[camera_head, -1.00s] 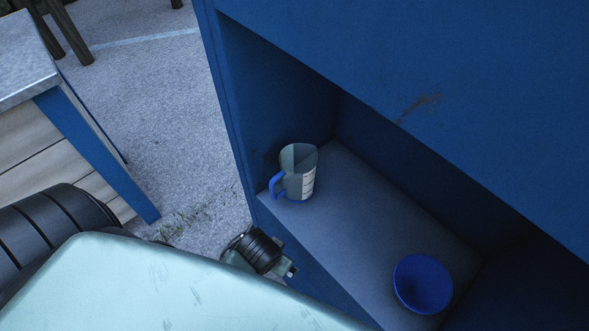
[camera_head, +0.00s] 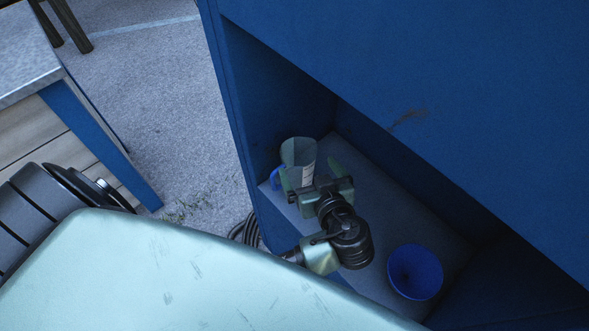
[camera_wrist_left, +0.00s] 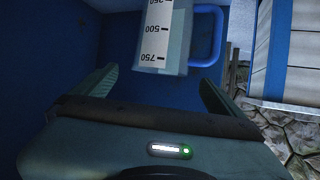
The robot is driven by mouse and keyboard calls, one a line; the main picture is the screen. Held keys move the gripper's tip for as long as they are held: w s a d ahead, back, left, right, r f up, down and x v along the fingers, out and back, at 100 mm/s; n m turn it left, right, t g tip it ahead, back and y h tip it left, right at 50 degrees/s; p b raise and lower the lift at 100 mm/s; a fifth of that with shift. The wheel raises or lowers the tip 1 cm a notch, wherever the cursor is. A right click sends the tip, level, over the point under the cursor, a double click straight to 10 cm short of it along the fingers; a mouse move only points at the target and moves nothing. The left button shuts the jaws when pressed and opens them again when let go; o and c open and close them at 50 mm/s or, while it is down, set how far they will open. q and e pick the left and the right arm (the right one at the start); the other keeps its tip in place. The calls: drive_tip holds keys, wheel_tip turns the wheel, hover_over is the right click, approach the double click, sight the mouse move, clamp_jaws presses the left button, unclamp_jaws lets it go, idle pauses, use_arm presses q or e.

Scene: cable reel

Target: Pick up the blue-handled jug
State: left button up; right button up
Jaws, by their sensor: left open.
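The jug (camera_head: 299,153) is grey and translucent with a white measuring scale and a blue handle (camera_head: 276,178). It stands upright at the left end of the grey shelf floor in the blue cabinet. My left gripper (camera_head: 312,175) is inside the shelf, just in front of the jug, and hides its lower part. In the left wrist view the jug (camera_wrist_left: 172,40) is ahead of the open fingers (camera_wrist_left: 152,88), between their lines, with its handle on the right. The fingers look apart from it. My right gripper is out of view.
A blue bowl (camera_head: 415,271) sits on the shelf to the right of my left gripper. The cabinet's upper panel (camera_head: 440,90) overhangs the shelf opening. A metal-topped bench (camera_head: 25,60) stands at the left, with open floor between.

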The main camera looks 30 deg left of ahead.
sight(293, 144)
use_arm(q)
drive_tip(key=p+x, duration=0.1)
drive_tip(key=x, duration=0.1)
drive_tip(key=p+x, duration=0.1)
drive_tip(key=x, duration=0.1)
drive_tip(key=r+p+x, duration=0.1)
drive_tip(key=x, duration=0.2)
drive_tip(key=shift+a+p, duration=0.25)
drive_tip(key=shift+p, duration=0.05)
drive_tip(key=shift+w+a+f, duration=0.2)
drive_tip(key=shift+f, duration=0.15)
drive_tip(key=c, duration=1.9)
drive_tip(key=shift+r, duration=0.1)
